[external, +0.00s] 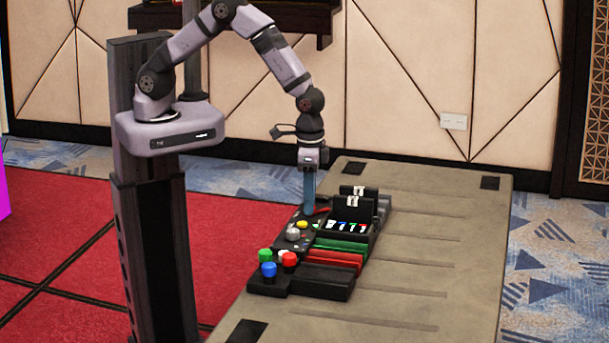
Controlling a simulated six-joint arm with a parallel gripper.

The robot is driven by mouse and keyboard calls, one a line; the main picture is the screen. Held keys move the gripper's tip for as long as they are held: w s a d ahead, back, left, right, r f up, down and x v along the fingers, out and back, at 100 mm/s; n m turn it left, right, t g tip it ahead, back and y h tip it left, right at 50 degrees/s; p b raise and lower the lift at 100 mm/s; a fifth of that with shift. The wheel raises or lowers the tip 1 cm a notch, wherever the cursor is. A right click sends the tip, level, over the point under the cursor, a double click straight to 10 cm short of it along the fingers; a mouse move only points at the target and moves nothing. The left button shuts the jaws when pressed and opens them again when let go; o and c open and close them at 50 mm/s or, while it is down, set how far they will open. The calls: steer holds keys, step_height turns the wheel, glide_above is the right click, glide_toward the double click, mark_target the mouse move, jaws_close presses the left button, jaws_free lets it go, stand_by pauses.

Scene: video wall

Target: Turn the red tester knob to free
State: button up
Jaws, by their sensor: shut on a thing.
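My gripper (309,211) points straight down at the far end of the black control panel (296,246). Its fingers are shut at panel height, on what appears to be the red tester knob (322,211). Only a bit of red shows just right of the fingertips; the fingers hide the rest. The knob's pointer and the marking for free are too small or hidden to read.
On the panel near the gripper are a grey knob (292,234) and small yellow and green buttons. Green, blue, red and white round knobs stand at the near end. Black racks (347,228) and green and red strips (338,257) lie to the right. The table's (420,240) right side is clear.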

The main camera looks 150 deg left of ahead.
steer(key=n, duration=0.4)
steer(key=shift+w+r+n, duration=0.1)
steer(key=shift+n, duration=0.2)
steer(key=n, duration=0.4)
steer(key=shift+a+p, duration=0.1)
steer(key=shift+p, duration=0.25)
steer(key=o, duration=1.1)
steer(key=shift+c, duration=0.2)
steer(key=shift+r+b, duration=0.7)
steer(key=shift+r, duration=2.9)
